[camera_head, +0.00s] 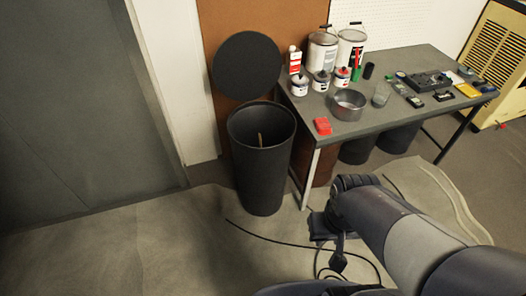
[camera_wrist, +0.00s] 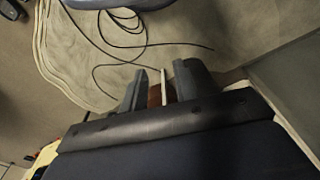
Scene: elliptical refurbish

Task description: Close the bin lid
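The black bin (camera_head: 263,175) stands upright on the floor, left of the table, with its round mouth open. Its round black lid (camera_head: 246,66) stands raised behind the rim, in front of a brown panel. The bin and lid are not clearly seen in that view.
The dark table (camera_head: 410,105) on the right holds paint cans (camera_head: 322,52), a metal bowl (camera_head: 348,104) and a red item (camera_head: 323,126) near its left corner. A black cable (camera_head: 270,239) lies on the crumpled floor sheet (camera_head: 90,250). Floor left of the bin is clear.

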